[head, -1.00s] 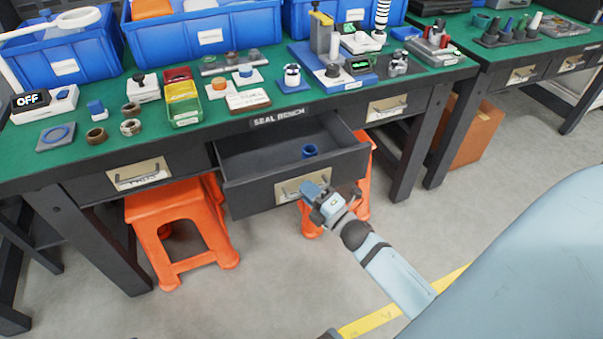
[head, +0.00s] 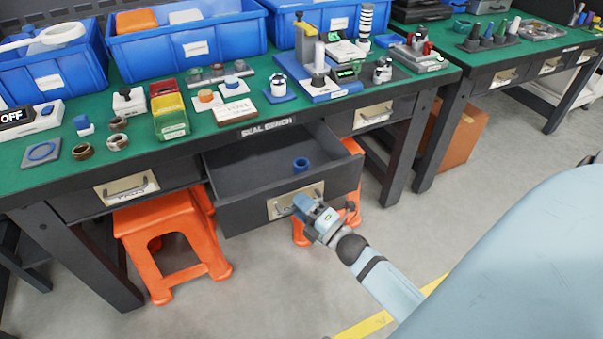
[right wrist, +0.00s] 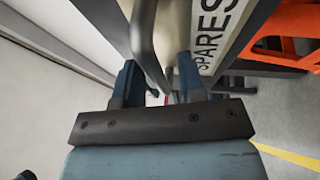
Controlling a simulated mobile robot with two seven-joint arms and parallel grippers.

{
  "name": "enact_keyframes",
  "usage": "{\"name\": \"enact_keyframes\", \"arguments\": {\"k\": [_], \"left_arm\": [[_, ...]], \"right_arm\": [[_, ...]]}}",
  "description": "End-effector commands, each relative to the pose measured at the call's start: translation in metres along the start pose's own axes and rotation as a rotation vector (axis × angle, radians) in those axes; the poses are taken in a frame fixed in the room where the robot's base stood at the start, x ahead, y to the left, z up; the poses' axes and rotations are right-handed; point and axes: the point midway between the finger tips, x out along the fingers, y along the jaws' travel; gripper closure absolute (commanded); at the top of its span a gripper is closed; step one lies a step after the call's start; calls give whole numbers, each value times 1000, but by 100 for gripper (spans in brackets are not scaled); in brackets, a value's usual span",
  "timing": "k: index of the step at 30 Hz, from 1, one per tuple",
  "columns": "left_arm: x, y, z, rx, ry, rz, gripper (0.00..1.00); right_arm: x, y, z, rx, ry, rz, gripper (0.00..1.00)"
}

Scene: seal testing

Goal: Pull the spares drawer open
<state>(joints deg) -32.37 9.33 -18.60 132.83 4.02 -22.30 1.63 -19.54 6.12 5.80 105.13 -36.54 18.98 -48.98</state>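The spares drawer (head: 240,216) stands pulled out from under the bench's green top, its inside showing. A blue ring-like part (head: 300,164) is inside it. The drawer's front has a pale plate with a handle (head: 283,209). In the right wrist view the grey handle (right wrist: 145,40) runs down between my two fingers, beside a plate reading "SPARES" (right wrist: 212,35). My left gripper is not in view.
Orange stools (head: 165,222) stand under the bench, one partly behind the drawer. Closed drawers flank it, left (head: 127,188) and right (head: 373,116). Blue bins (head: 190,45) and small parts cover the green top (head: 30,180). The floor in front is clear.

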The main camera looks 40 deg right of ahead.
Motion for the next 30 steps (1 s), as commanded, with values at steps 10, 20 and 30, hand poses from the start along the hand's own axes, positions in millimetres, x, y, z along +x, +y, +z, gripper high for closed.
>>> {"name": "enact_keyframes", "arguments": {"k": [10, 20, 30], "left_arm": [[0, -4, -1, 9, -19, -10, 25], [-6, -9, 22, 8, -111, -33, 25], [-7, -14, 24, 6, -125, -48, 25]], "right_arm": [[-40, 0, 0, 2, -1, -5, 63], [-112, 0, 0, 1, -2, -4, 63], [-138, 0, 0, 0, -1, 0, 63]]}}
